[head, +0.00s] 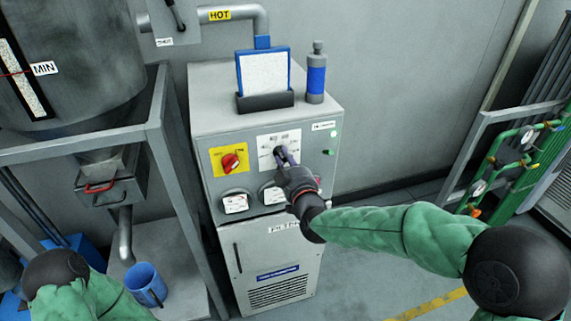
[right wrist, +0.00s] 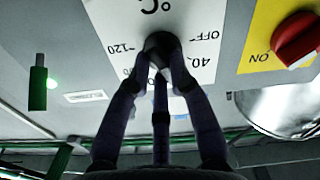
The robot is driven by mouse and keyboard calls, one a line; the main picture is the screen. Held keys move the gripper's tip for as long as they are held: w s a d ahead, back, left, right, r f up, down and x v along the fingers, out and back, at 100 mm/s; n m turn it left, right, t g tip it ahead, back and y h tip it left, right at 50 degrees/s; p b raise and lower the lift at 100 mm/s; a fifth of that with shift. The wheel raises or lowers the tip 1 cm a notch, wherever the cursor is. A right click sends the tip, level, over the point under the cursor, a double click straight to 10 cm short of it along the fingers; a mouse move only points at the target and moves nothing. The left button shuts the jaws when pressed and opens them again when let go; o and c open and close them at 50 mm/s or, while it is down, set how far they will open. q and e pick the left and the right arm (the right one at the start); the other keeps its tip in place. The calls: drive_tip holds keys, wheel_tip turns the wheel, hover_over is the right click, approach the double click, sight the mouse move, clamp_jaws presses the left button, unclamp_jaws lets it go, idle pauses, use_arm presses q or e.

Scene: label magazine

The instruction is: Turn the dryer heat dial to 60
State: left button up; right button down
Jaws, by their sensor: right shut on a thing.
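The heat dial (head: 279,150) is a dark knob on a white scale plate (head: 268,140) on the front of the grey dryer cabinet (head: 210,118). In the right wrist view the dial (right wrist: 160,41) is a black knob, seen upside down, with the marks °C, OFF, 40 and 120 around it. My right gripper (head: 285,160) is shut on the dial, its fingers (right wrist: 160,62) around the knob. The fingers cover part of the scale, and I cannot read where the dial points. My left arm shows at the lower left; its gripper is out of view.
A red switch (head: 230,162) on a yellow plate sits left of the dial. Gauges (head: 235,204) lie below. A blue-framed panel (head: 263,72) and a blue-grey bottle (head: 316,75) stand on top of the cabinet. A metal frame (head: 175,170) stands close on the left.

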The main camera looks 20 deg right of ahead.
drive_tip(key=shift+f+m, duration=0.1)
drive_tip(key=shift+m, duration=0.2)
idle(0.4)
drive_tip(key=c, duration=1.1)
unclamp_jaws()
drive_tip(key=shift+s, duration=0.1)
drive_tip(key=s, duration=1.1)
drive_tip(key=shift+s+d, duration=0.25)
drive_tip(key=shift+s, duration=0.15)
drive_tip(key=shift+f, duration=0.1)
